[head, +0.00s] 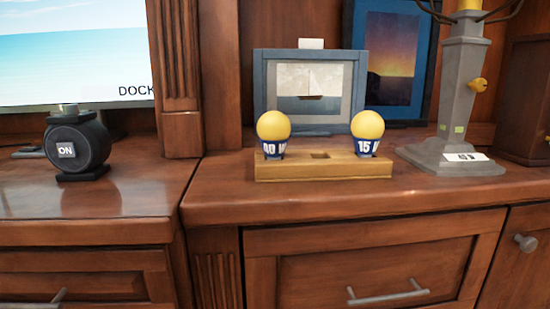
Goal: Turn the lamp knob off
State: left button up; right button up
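A grey lamp-like stand (463,100) rises from the wooden counter at the right. Its top is cut off by the picture edge. A round black device (77,145) on the left counter has a label reading "ON" and a grey cap on top. Neither of my grippers is in view.
A wooden block (322,172) holding two small cups with yellow balls (273,125) (367,125) stands mid-counter. Framed pictures (310,90) (395,57) lean behind it. A screen (75,50) is at the upper left. The counter front is clear; drawers with handles (388,296) are below.

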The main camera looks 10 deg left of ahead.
aim_at(479, 85)
jog(key=l+u, duration=0.5)
jog(key=l, duration=0.95)
jog(key=k, duration=0.05)
